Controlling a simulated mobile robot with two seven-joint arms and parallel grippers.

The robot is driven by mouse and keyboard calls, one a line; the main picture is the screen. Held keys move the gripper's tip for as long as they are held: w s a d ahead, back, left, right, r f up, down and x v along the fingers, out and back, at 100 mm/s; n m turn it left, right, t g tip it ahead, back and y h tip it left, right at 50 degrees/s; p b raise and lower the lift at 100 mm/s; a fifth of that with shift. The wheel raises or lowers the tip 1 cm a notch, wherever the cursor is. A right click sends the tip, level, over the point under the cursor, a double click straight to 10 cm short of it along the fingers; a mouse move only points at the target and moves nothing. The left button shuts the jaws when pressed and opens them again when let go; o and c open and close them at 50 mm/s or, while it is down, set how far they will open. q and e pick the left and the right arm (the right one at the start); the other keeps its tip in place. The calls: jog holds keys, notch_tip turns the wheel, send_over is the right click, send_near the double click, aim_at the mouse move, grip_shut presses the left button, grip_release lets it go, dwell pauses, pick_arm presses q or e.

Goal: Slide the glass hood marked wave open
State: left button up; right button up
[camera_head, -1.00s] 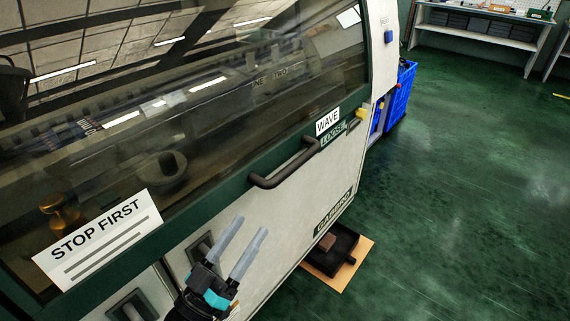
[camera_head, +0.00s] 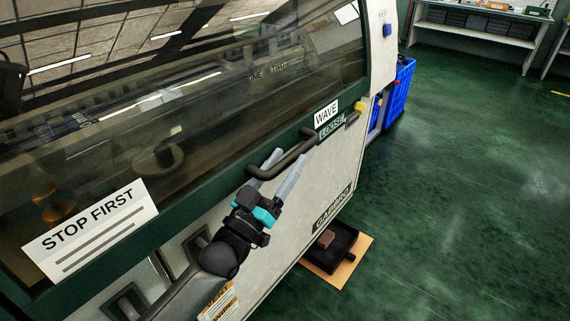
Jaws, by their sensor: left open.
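The glass hood (camera_head: 215,110) is a long tinted pane in a dark green frame on the machine. It appears closed, its lower frame resting along the white front. A label reading WAVE (camera_head: 326,113) is on the frame, above a smaller LOOSE tag. A dark bar handle (camera_head: 288,153) is fixed to the frame left of the label. My left gripper (camera_head: 279,170) is open, its two grey fingers at the handle's left part, one on each side of the bar as seen here. I cannot tell whether they touch it. My right gripper is not in view.
A STOP FIRST sign (camera_head: 90,230) is on the hood's lower left. A black tray (camera_head: 331,246) sits on cardboard on the floor by the machine. A blue crate (camera_head: 400,95) stands beyond the machine's end. The green floor to the right is clear.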

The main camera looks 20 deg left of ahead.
pick_arm(q)
jog(key=shift+w, duration=0.1)
jog(key=shift+c, duration=0.4)
grip_shut()
dwell(1.0)
